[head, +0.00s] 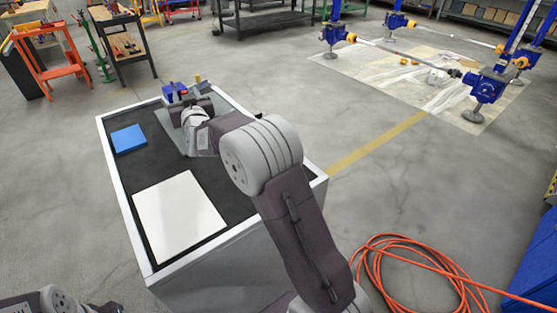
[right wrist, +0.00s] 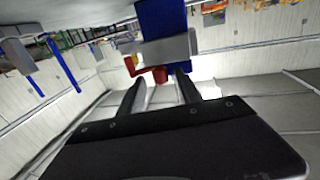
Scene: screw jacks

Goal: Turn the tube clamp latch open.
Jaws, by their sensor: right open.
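The tube clamp (head: 172,90) shows in the head view as a small blue piece with a little red, at the far end of the cart top. My right arm covers much of that area. In the right wrist view I see a blue block with a grey body (right wrist: 168,50) and a red lever-like part (right wrist: 158,73), which looks like the latch. My right gripper (right wrist: 158,83) is open, with its two fingers apart just below the red part. I cannot tell whether the fingers touch it. My left gripper is out of view; only arm parts show at the lower left.
The cart (head: 140,243) has a dark top. A blue block (head: 129,139) and a white plate (head: 180,217) lie on it. A coiled orange hose (head: 400,265) lies on the floor at right. Blue screw jacks (head: 487,88) stand on a mat farther back.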

